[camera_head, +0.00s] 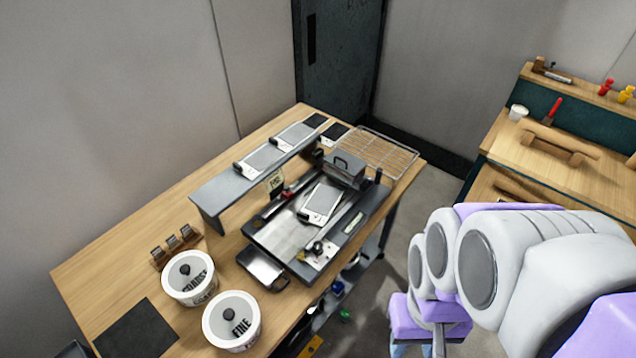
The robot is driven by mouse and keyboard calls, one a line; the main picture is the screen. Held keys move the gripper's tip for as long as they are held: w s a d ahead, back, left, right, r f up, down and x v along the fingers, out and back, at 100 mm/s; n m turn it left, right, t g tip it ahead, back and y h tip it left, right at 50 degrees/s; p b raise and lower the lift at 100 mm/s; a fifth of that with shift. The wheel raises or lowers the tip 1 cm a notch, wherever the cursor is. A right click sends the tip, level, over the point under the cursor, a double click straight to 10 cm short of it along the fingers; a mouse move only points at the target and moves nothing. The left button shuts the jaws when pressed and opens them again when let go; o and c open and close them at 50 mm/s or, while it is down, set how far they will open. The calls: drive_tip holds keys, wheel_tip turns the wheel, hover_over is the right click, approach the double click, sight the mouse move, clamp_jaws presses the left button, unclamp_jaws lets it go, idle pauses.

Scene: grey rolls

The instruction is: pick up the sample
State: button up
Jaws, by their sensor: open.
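No thing in view is plainly marked as the sample. A light grey plate with a white border (322,202) lies on the dark flat machine (285,238) in the middle of the table. Two similar plates, a nearer one (262,158) and a farther one (294,135), lie on the raised grey shelf (215,192). I cannot tell which of these is the sample. My arm shows at the right. What looks like my gripper (428,340) is at the bottom edge, right of the table, open, its tips cut off. It is apart from the plates.
Two white lidded tubs, coarse (190,288) and fine (232,330), stand at the table's front left beside a metal tray (263,272). A wire rack (375,152) lies at the far end. A wooden bench (570,175) stands right, across a floor gap.

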drive_tip(key=shift+d, duration=0.15)
drive_tip(key=shift+a, duration=0.2)
drive_tip(key=m+t+y+p, duration=0.4)
drive_tip(key=m+t+y, duration=0.6)
drive_tip(key=m, duration=1.3)
hover_over(307, 215)
drive_tip(key=s+d, duration=0.4)
drive_tip(key=d, duration=0.4)
drive_tip(key=s+d, duration=0.3)
drive_tip(key=d, duration=0.5)
wheel_tip(307, 215, down, 24)
drive_tip(key=g+y, duration=0.2)
drive_tip(key=x, duration=0.5)
drive_tip(key=b+x, duration=0.1)
drive_tip(key=x, duration=0.5)
drive_tip(key=s+b+x, duration=0.1)
drive_tip(key=x, duration=0.5)
drive_tip(key=shift+a, duration=0.2)
drive_tip(key=shift+r+g, duration=0.1)
drive_tip(key=shift+g, duration=0.2)
